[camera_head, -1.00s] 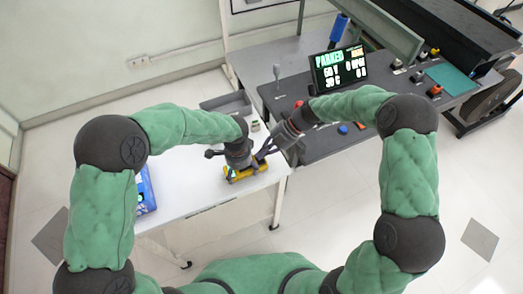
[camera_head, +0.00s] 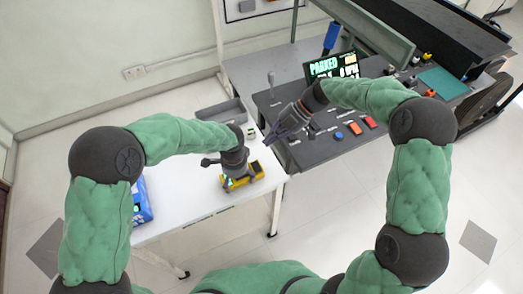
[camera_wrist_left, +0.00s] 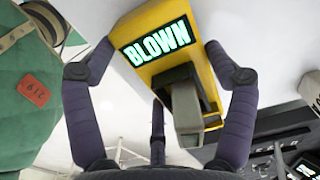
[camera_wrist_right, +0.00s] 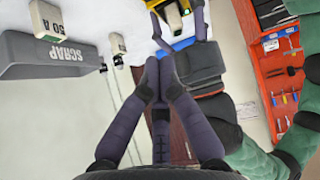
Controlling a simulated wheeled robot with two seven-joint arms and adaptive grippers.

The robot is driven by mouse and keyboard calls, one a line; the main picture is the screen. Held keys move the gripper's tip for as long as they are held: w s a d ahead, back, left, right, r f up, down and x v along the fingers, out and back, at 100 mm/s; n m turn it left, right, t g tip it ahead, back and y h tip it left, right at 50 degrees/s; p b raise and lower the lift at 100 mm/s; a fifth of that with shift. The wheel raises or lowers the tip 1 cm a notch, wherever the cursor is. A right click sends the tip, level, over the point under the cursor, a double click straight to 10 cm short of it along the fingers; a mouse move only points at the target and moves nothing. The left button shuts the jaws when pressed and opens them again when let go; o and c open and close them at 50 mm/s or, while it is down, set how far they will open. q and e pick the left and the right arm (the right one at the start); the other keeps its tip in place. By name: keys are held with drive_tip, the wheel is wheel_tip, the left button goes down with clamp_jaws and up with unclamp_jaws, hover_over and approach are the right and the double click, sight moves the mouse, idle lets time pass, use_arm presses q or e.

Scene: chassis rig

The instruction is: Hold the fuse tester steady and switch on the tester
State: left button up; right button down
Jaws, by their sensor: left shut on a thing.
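The yellow fuse tester (camera_head: 257,172) stands on the white table near its right end. In the left wrist view the tester (camera_wrist_left: 207,90) shows a lit display reading BLOWN and a grey lever on its face. My left gripper (camera_head: 240,178) is shut on the tester, with fingers along both sides of its body. My right gripper (camera_head: 270,142) is apart from the tester, above and to its right in the head view. In the right wrist view its fingertips (camera_wrist_right: 158,68) are together with nothing visible between them.
A grey SCRAP bin (camera_wrist_right: 45,57) and a 50 A fuse (camera_wrist_right: 45,20) are at the table's back. A blue box (camera_head: 141,203) is at the left. The dark bench (camera_head: 325,150) with coloured buttons and a PARKED screen (camera_head: 334,66) is at the right.

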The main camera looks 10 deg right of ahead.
drive_tip(key=shift+w+v, duration=0.15)
drive_tip(key=shift+v, duration=0.75)
drive_tip(key=shift+w+v, duration=0.1)
drive_tip(key=shift+v, duration=0.75)
use_arm(q)
drive_tip(key=o, duration=1.1)
